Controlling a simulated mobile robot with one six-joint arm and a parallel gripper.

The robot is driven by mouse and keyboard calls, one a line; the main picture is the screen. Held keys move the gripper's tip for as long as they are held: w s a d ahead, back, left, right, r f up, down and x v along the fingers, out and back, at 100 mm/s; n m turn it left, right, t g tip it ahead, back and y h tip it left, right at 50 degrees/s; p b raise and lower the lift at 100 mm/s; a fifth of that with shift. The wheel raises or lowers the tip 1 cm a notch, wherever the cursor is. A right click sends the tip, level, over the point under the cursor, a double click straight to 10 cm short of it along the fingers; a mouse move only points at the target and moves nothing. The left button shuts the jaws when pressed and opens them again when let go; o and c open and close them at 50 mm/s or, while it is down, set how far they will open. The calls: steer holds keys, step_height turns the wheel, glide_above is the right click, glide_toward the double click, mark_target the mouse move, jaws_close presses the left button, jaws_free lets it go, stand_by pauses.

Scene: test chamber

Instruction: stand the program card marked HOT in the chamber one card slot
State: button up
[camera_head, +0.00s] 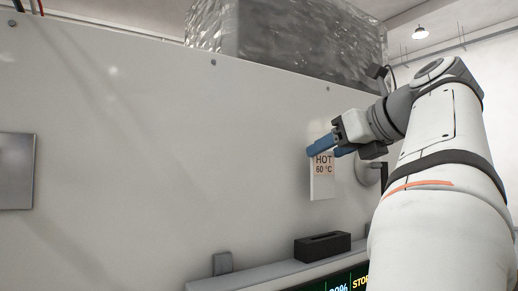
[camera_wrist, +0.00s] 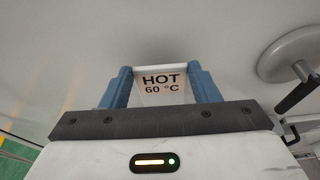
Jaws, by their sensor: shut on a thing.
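The program card (camera_head: 322,182) is white with a tan band at its top reading HOT 60 °C. My gripper (camera_head: 333,147) is shut on the card near its top edge and holds it upright in the air in front of the pale wall panel. In the wrist view the HOT card (camera_wrist: 165,84) sits between the two blue fingers of my gripper (camera_wrist: 165,88). A small black block (camera_head: 322,246) stands on the grey ledge below the card and apart from it. It looks like a card slot, but no chamber label is readable on it.
A grey ledge (camera_head: 262,271) runs along the panel, with a small grey bracket (camera_head: 222,263) on it left of the block. A lit display (camera_head: 345,282) is below the ledge. A round grey handle (camera_wrist: 297,72) is right of my gripper. The panel's middle is clear.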

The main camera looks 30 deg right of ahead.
mark_target(324, 183)
steer(key=shift+s+f+b, duration=0.15)
steer(key=shift+f+b, duration=0.3)
steer(key=shift+f, duration=0.1)
steer(key=shift+f+b, duration=1.55)
steer(key=shift+f, duration=0.8)
steer(key=shift+p, duration=0.95)
steer(key=shift+f+b, duration=1.55)
steer(key=shift+f, duration=0.8)
steer(key=o, duration=1.4)
steer(key=shift+r, duration=0.1)
steer(key=v, duration=0.7)
steer(key=shift+s+b, duration=0.3)
steer(key=shift+s, duration=0.05)
steer(key=shift+r, duration=0.1)
